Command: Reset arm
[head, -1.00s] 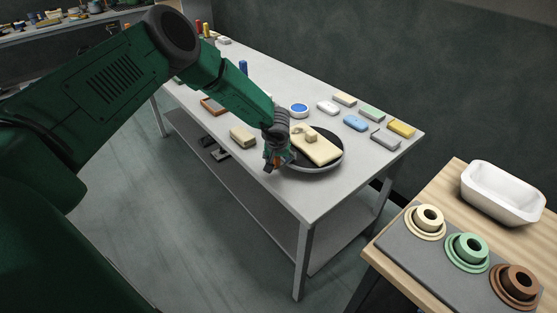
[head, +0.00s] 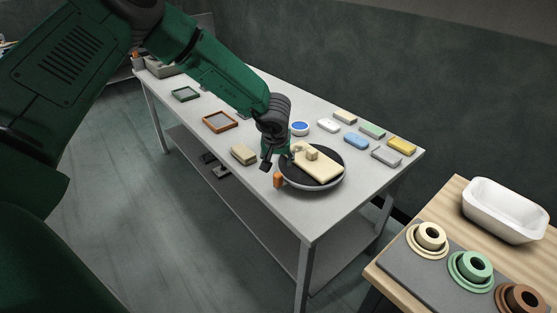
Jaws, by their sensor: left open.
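My left arm comes in from the upper left in the head view. Its gripper (head: 272,162) is open and empty, over the grey table (head: 268,206) just left of a dark round plate (head: 325,185). A pale board with a small beige block (head: 318,160) lies on that plate. A small orange piece (head: 278,180) stands near the table's front edge, just below the gripper; I cannot tell whether they touch. My right gripper is not in view.
Several coloured blocks, including a yellow one (head: 402,146), lie on the table's right end. A tan block (head: 243,154) and a brown frame (head: 220,121) lie to the left. A wooden bench at the right holds a white basin (head: 504,211) and ringed pieces on a grey mat.

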